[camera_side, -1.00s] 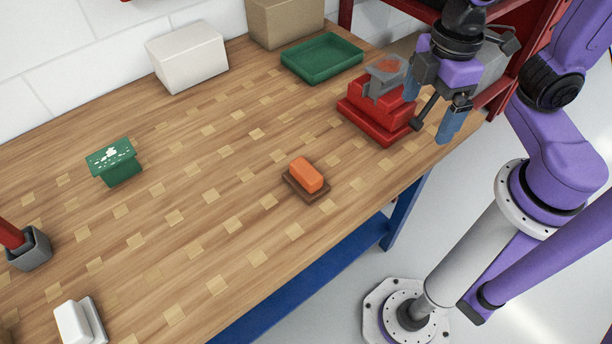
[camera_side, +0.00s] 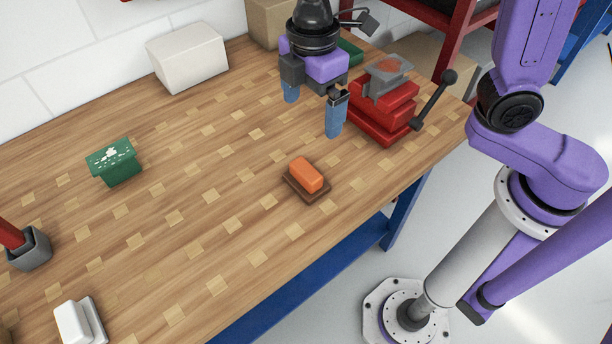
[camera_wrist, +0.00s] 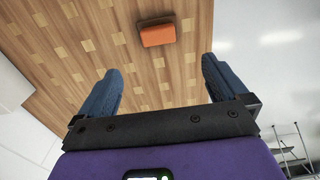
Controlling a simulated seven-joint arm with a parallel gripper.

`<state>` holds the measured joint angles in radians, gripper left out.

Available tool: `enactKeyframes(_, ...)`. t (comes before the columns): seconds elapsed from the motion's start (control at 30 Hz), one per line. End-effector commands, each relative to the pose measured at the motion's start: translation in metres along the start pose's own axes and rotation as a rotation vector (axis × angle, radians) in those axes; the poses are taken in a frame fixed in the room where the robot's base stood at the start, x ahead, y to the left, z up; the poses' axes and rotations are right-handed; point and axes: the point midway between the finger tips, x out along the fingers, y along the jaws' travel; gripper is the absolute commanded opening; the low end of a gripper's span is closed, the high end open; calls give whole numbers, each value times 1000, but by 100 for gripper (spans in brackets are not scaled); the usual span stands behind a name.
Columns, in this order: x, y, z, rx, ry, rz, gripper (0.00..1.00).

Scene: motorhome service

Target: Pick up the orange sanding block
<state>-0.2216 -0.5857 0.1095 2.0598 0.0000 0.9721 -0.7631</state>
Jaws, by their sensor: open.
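The orange sanding block (camera_side: 306,174) rests on a small brown base (camera_side: 314,195) near the front edge of the workbench. My gripper (camera_side: 313,114) is open and empty above the bench, behind the block and a little up from it in the side view. In the wrist view the orange block (camera_wrist: 158,35) shows at the top middle, beyond and between my two blue fingertips (camera_wrist: 160,75). Part of its brown base (camera_wrist: 150,20) shows there too. The fingers are apart from the block.
A red vise (camera_side: 383,108) stands right of my gripper. A green tray (camera_side: 350,52) is partly hidden behind my gripper. A white box (camera_side: 188,57), a green object (camera_side: 115,162), a grey holder (camera_side: 30,250) and a white block (camera_side: 75,325) stand farther left. The bench (camera_side: 215,200) around the block is clear.

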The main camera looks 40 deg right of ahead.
Motion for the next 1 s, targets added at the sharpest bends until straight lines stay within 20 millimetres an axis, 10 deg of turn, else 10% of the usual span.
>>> enactKeyframes(0.6,100,0,0,0,-5,-5,100)
enactKeyframes(1.0,128,1,-2,0,-2,-1,100)
